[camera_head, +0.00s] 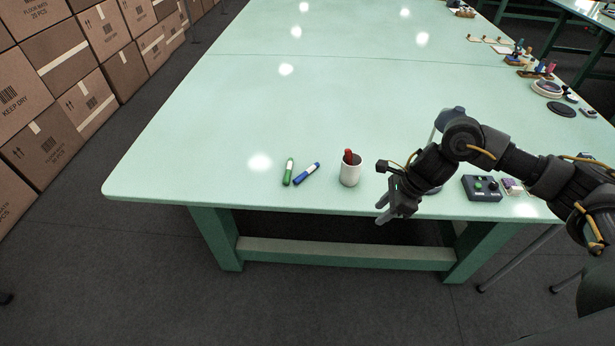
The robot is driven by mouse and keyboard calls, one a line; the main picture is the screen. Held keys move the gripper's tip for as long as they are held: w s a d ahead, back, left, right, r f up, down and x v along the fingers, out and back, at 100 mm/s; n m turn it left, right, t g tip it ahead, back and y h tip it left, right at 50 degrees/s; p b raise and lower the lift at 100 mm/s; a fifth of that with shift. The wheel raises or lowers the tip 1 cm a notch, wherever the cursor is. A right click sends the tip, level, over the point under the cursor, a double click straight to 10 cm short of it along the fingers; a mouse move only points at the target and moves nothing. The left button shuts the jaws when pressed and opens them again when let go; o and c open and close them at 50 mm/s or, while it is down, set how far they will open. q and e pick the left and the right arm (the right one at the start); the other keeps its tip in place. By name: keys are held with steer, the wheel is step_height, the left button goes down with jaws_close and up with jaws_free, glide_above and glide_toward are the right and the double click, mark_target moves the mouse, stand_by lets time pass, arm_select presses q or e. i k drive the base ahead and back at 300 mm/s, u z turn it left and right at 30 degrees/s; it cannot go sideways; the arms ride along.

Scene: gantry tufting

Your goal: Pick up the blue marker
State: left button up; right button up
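The blue marker (306,174) lies on the pale green table near its front edge, slanting up to the right. A green marker (288,172) lies just left of it, apart from it at the upper end. A white cup (350,173) stands upright to the right of the blue marker, with a red marker (348,156) sticking up out of it. My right gripper (382,215) is at the table's front edge, to the right of the cup and apart from the markers. Its fingers point down and left; their gap is too small to judge. My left gripper is not in view.
A dark control box (482,188) with buttons sits at the front right, below my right arm. Several small items line the table's right edge (540,75). Stacked cardboard boxes (75,75) stand at the left. The table's middle (270,110) is clear.

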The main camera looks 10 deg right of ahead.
mark_target(300, 178)
steer(key=k, duration=0.5)
steer(key=z, duration=1.45)
steer(key=i, duration=2.1)
steer(key=u, duration=3.35)
